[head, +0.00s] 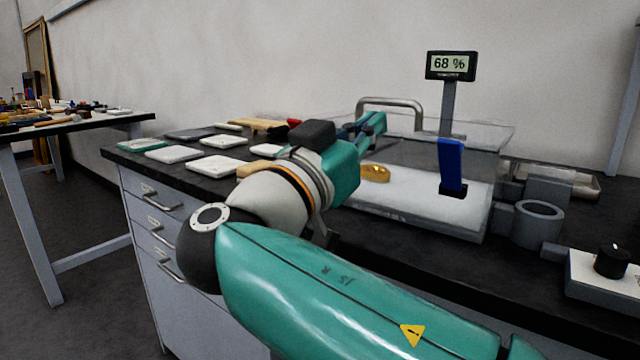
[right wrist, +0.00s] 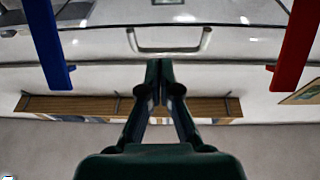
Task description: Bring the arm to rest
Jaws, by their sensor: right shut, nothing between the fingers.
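My right arm reaches in from the lower right in the head view. Its teal gripper (head: 374,121) points away over the bench, near the left side of a clear case (head: 490,140). In the right wrist view the fingers (right wrist: 159,66) are together, with nothing between them. The case's metal handle (head: 392,102) shows beyond the fingertips in the wrist view (right wrist: 170,45); contact cannot be told. A gilt fragment (head: 375,173) lies on the white base (head: 420,195) of the case. My left gripper is not in view.
A blue upright piece (head: 450,165) stands at the case's front and a red one (head: 294,124) at left. A display (head: 451,65) reads 68 %. Several pale tiles (head: 217,166) lie on the bench's left. A grey cylinder (head: 538,222) and a knobbed box (head: 605,275) stand right.

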